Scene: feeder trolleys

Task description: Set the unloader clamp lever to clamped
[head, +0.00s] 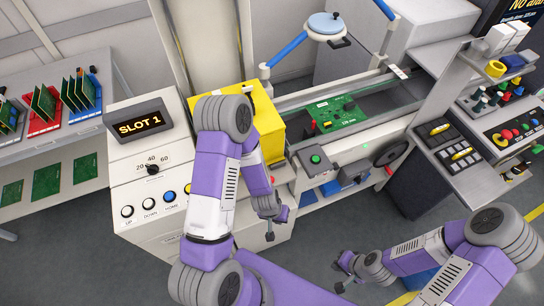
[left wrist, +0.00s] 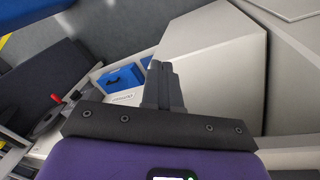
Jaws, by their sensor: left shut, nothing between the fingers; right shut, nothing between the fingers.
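A lever with a red knob (left wrist: 55,97) shows at the left of the left wrist view, beside a dark round part; I cannot tell its setting. In the head view I cannot pick the clamp lever out with certainty. My left gripper (head: 270,234) is shut and empty, pointing down in front of the machine, below the yellow box. Its shut fingers (left wrist: 162,82) show in the left wrist view, apart from the lever. My right gripper (head: 343,272) is shut and empty over the floor at the bottom middle.
A panel reading SLOT 1 (head: 139,126) stands left of a yellow box (head: 266,125). A green board (head: 337,112) lies on the conveyor. Control panels (head: 507,134) are at right, and a board trolley (head: 62,155) at left.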

